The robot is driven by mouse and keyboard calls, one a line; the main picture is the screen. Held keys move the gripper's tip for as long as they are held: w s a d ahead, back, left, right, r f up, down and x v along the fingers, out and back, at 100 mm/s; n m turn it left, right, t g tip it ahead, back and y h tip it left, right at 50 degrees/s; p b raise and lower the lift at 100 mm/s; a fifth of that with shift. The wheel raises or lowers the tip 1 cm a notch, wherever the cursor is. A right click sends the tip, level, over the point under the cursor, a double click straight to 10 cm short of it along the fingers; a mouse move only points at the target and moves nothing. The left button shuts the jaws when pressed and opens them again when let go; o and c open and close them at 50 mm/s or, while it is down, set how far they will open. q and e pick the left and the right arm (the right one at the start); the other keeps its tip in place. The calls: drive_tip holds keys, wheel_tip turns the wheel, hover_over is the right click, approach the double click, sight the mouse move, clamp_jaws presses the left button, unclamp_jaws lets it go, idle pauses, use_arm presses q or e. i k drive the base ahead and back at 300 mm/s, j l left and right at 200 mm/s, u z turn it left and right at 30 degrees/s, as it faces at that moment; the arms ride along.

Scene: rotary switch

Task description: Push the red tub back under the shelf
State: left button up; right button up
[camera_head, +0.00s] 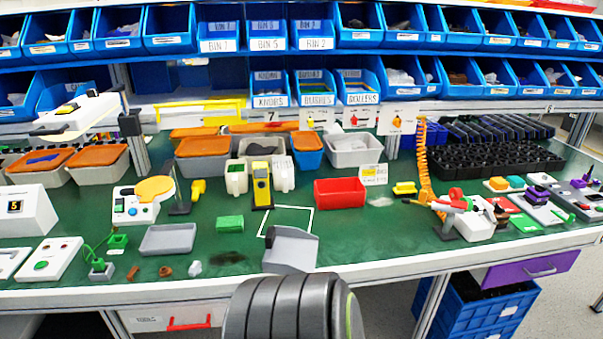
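The red tub (340,193) stands upright on the green bench top, right of the middle. It is a small rectangular open tub and looks empty. The shelf (270,117) runs along the back of the bench, carrying blue bins. The tub stands in front of the shelf, with a grey-white tub (354,150) farther back behind it. Neither of my grippers can be seen. A dark ribbed part of my own body fills the bottom middle.
A white square outline (265,235) lies left of the tub, with a grey scoop-like piece (290,248) over its front. A yellow device (262,186) stands left of the tub. An orange coiled cord (423,165) hangs to the right. The bench right of the outline, before the tub, is clear.

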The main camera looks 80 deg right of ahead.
sight(330, 193)
drive_tip(key=z, duration=3)
drive_tip(key=i+l, duration=0.05)
drive_tip(key=l, duration=0.05)
